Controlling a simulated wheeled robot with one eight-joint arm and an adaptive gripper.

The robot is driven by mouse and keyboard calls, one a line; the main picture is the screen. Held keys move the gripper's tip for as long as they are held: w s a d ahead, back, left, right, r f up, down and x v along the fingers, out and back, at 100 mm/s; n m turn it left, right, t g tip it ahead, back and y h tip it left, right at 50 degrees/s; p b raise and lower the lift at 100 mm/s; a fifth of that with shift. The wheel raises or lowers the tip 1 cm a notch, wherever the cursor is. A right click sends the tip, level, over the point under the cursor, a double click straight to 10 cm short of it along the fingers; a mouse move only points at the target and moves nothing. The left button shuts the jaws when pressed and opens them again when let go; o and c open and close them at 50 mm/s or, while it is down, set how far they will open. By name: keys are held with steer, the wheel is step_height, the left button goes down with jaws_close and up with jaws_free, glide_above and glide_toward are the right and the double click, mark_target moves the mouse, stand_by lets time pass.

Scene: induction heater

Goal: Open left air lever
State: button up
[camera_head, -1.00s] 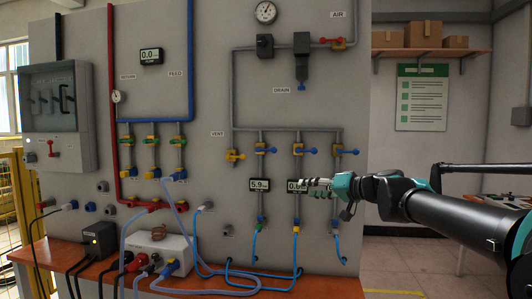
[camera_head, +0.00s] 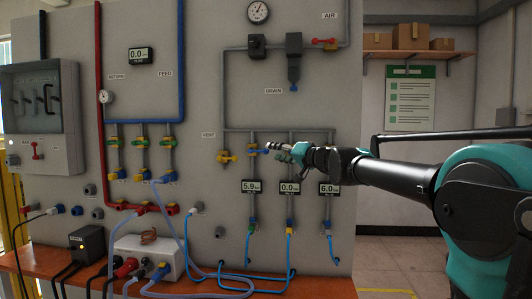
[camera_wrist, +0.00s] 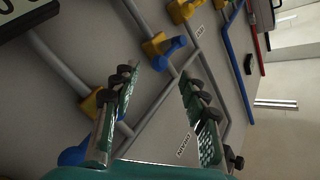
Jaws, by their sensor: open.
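The left air lever (camera_head: 264,151) is a blue handle on a yellow valve, pointing right across its vertical pipe. In the wrist view, the left air lever (camera_wrist: 174,47) shows beyond my fingertips, near the gap between them. My gripper (camera_head: 268,147) is beside the lever's right end; in the wrist view my gripper (camera_wrist: 158,75) has its fingers apart with nothing between them. I cannot tell if it touches the lever. The middle valve (camera_wrist: 93,103) shows beside one finger in the wrist view. My arm hides the middle and right valves in the head view.
A yellow vent valve (camera_head: 227,157) is left of the left air valve. Pressure readouts (camera_head: 254,187) hang below the valves. Hoses run over an orange bench (camera_head: 318,289) below.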

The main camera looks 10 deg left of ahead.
mark_target(268, 151)
steer(key=x, duration=0.6)
steer(key=shift+d, duration=0.1)
jaws_close()
stand_by(0.3)
